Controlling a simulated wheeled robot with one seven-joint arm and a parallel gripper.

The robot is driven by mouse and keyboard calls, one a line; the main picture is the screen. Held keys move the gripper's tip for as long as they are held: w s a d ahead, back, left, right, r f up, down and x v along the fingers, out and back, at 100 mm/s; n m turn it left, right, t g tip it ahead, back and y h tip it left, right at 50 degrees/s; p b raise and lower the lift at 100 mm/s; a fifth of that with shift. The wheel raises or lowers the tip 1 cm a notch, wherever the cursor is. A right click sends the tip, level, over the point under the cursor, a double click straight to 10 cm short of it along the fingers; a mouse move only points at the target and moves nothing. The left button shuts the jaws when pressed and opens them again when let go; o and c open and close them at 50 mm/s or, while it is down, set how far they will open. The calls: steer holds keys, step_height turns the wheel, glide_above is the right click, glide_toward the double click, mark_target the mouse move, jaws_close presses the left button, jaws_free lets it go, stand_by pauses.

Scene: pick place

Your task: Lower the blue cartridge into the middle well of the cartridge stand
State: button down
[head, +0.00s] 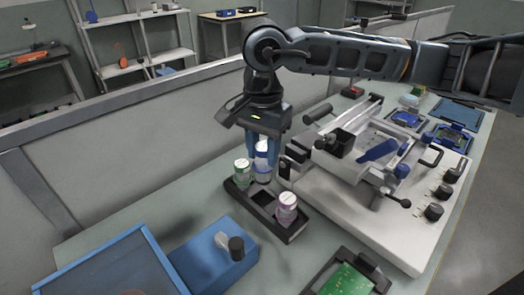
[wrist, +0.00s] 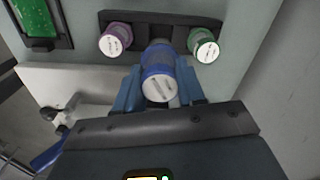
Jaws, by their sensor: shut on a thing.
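My gripper (head: 264,148) points down and is shut on the blue cartridge (head: 262,170), which has a white cap and hangs about upright. In the wrist view the blue cartridge (wrist: 158,70) sits between the blue fingers. The black cartridge stand (head: 239,204) is on the bench, with a green cartridge (head: 243,172) in its far-left well and a purple cartridge (head: 286,207) in its near-right well. The middle well (head: 262,199) is empty in the head view. The blue cartridge appears behind that well, its lower end apart from it. In the wrist view it hides part of the stand (wrist: 150,17).
A white machine (head: 375,212) with knobs and levers stands close to the right of the stand. A blue box (head: 207,265) and a blue-framed tray (head: 108,268) lie in front. A green circuit board (head: 346,280) is at the near right. A grey partition (head: 130,140) runs behind the bench.

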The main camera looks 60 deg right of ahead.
mark_target(263, 179)
steer(key=shift+f+b, duration=0.95)
steer(key=shift+f, duration=1.55)
steer(key=shift+f+b, duration=0.4)
steer(key=shift+b, duration=0.3)
steer(key=shift+f+b, duration=0.1)
steer(key=shift+b, duration=1.2)
steer(key=shift+f+b, duration=1.3)
steer(key=shift+b, duration=0.9)
steer(key=c, duration=0.6)
jaws_free()
steer(key=shift+c, duration=0.2)
steer(key=c, duration=0.3)
